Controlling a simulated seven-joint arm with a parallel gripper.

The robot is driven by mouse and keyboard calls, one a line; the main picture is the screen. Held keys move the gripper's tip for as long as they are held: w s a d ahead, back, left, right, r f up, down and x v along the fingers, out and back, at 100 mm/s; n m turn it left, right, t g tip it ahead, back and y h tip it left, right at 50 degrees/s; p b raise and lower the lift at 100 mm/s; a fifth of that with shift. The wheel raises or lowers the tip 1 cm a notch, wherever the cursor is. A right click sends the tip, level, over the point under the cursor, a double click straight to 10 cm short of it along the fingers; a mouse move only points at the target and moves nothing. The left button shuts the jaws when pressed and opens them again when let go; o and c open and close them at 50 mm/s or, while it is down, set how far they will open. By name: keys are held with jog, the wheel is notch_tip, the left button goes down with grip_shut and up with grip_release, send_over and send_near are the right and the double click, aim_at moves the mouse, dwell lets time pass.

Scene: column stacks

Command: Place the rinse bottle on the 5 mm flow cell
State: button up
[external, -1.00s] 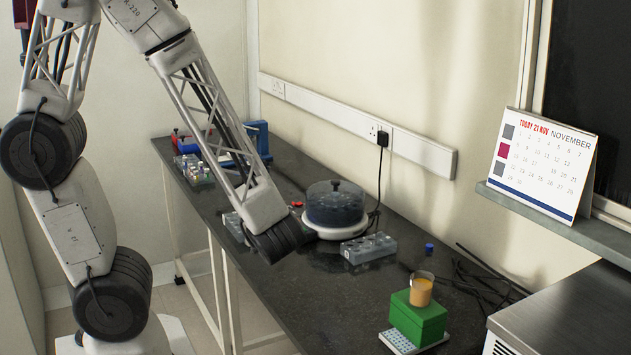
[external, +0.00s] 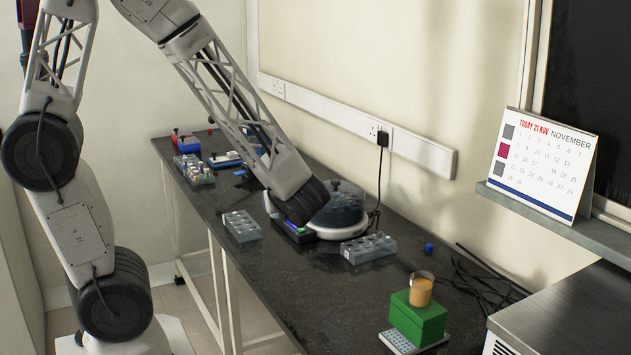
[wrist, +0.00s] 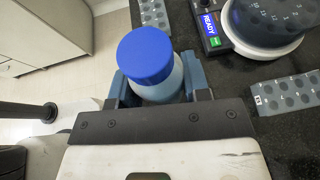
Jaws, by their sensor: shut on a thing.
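The rinse bottle (wrist: 163,88), pale with a blue screw cap (wrist: 145,56), is in the wrist view between the two blue-grey fingers of my gripper (wrist: 153,92). The gripper is shut on its body, and the cap is clear of the fingers. In the external view my black wrist hides the fingers and bottle, in front of the round instrument (external: 338,208). I cannot pick out the 5 mm flow cell by any label; several small items stand on the bench.
Two grey well racks (external: 241,226) (external: 368,248) flank the instrument, whose panel reads READY (wrist: 209,26). A green block (external: 418,318) bears a beaker of orange liquid (external: 421,290). Cables lie at right. A tube rack (external: 195,170) stands at the far left.

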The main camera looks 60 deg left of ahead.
jog(key=w+a+n+g, duration=0.2)
jog(key=w+a, duration=0.4)
jog(key=a, duration=0.7)
jog(key=w+a+n+g, duration=0.1)
jog(key=w+a, duration=0.5)
jog(key=a, duration=0.6)
jog(key=s+a+n+g, duration=0.1)
jog(key=s+a+g, duration=0.1)
jog(key=a, duration=1.3)
jog(key=s+a+n+g, duration=0.2)
jog(key=s+a, duration=0.1)
jog(key=a, duration=1.2)
jog(key=shift+m+t+h, duration=0.3)
jog(key=shift+t+h, duration=0.1)
jog(key=f, duration=0.5)
jog(key=shift+w+d+f, duration=0.3)
jog(key=shift+d+f, duration=0.1)
jog(key=w+a, duration=0.3)
jog(key=a, duration=0.1)
jog(key=w+a+f, duration=0.1)
jog(key=w+a, duration=0.2)
jog(key=a, duration=0.1)
jog(key=w+a, duration=0.4)
jog(key=shift+a+f, duration=0.2)
jog(key=shift+a, duration=0.05)
